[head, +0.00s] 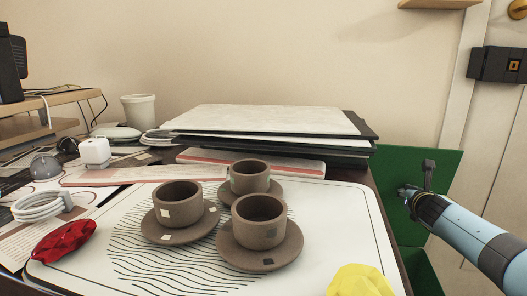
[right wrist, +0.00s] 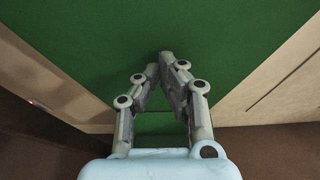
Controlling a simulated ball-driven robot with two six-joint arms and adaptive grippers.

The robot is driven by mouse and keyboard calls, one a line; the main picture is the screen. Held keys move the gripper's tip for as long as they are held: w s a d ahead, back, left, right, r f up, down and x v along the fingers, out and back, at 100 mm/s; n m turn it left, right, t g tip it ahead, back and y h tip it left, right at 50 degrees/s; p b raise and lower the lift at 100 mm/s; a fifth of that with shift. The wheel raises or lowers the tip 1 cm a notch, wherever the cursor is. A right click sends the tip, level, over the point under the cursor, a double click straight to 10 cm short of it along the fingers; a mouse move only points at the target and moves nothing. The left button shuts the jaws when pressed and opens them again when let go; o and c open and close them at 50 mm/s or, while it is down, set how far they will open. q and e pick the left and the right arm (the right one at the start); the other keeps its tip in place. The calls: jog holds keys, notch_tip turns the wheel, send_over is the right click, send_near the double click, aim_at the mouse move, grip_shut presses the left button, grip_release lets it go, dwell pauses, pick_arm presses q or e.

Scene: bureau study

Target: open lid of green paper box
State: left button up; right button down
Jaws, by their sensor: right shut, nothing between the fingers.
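The green paper box (head: 420,272) stands low at the right, beyond the table's right edge, and is partly cut off by the frame. Its green lid (head: 395,175) stands raised above the box as a flat panel. My right gripper (head: 428,168) is in front of the lid. The lid's green surface (right wrist: 140,25) fills the upper middle of the right wrist view. There the right gripper's fingertips (right wrist: 160,65) are together and empty. I cannot tell whether they touch the lid. My left gripper is not in view.
Three brown cups on saucers stand on a white tray (head: 345,205). A yellow crumpled item (head: 360,281) lies at its front right, a red one (head: 63,240) at its left. A stack of boards (head: 270,120) is behind. A door (head: 490,150) is at the right.

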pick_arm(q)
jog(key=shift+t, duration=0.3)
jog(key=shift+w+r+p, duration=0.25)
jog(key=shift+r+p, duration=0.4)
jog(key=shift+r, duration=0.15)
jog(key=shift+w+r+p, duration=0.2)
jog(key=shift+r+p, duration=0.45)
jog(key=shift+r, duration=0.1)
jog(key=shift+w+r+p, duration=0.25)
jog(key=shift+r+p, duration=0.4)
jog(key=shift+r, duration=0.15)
pick_arm(e)
jog(key=s+a, duration=0.2)
jog(key=s, duration=0.6)
jog(key=shift+s, duration=0.35)
